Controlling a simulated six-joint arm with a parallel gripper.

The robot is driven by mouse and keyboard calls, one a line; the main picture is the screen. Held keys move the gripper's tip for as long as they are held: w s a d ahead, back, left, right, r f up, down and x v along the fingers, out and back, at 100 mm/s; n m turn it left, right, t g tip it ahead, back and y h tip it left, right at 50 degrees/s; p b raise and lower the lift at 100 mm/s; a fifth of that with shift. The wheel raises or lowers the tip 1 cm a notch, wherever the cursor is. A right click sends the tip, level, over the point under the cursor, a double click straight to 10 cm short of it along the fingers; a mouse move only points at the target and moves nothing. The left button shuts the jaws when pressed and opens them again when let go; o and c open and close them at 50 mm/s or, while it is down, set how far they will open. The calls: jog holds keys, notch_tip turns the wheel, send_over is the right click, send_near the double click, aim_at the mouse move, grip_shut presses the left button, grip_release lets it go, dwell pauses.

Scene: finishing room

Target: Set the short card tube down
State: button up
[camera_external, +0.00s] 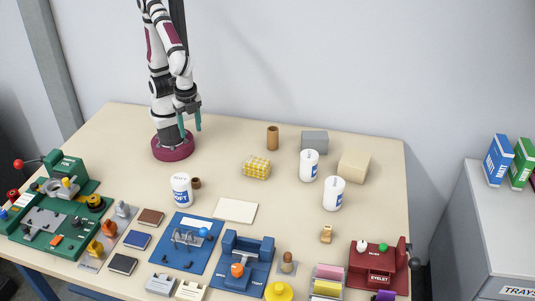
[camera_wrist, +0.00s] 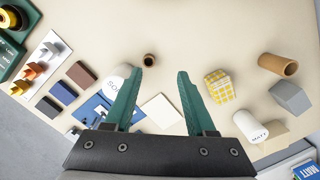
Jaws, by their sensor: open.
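The short card tube (camera_external: 196,183) is a small brown cylinder standing on the table, just right of the white SOFT canister (camera_external: 181,190). In the wrist view the short card tube (camera_wrist: 150,59) shows its dark open end, close to the left fingertip in the picture. My gripper (camera_external: 191,130) has teal fingers spread apart with nothing between them, and hangs above the table at the back left. The fingers also show in the wrist view (camera_wrist: 165,72), where the left one partly covers the SOFT canister (camera_wrist: 117,80).
A taller card tube (camera_external: 272,138), a yellow checked block (camera_external: 257,167), a grey block (camera_external: 314,142), a beige block (camera_external: 354,166) and two white canisters (camera_external: 309,166) stand to the right. A white card (camera_external: 236,210) lies mid-table. Blue, green and red tools line the front.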

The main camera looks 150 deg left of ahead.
aim_at(195, 179)
jog(key=w+f+n, duration=0.1)
jog(key=f, duration=0.5)
jog(key=w+d+f+n, duration=0.1)
jog(key=f, duration=0.5)
jog(key=w+d+f+n, duration=0.1)
jog(key=f, duration=0.6)
jog(key=shift+n+h, duration=0.3)
jog(key=shift+h, duration=0.1)
grip_shut()
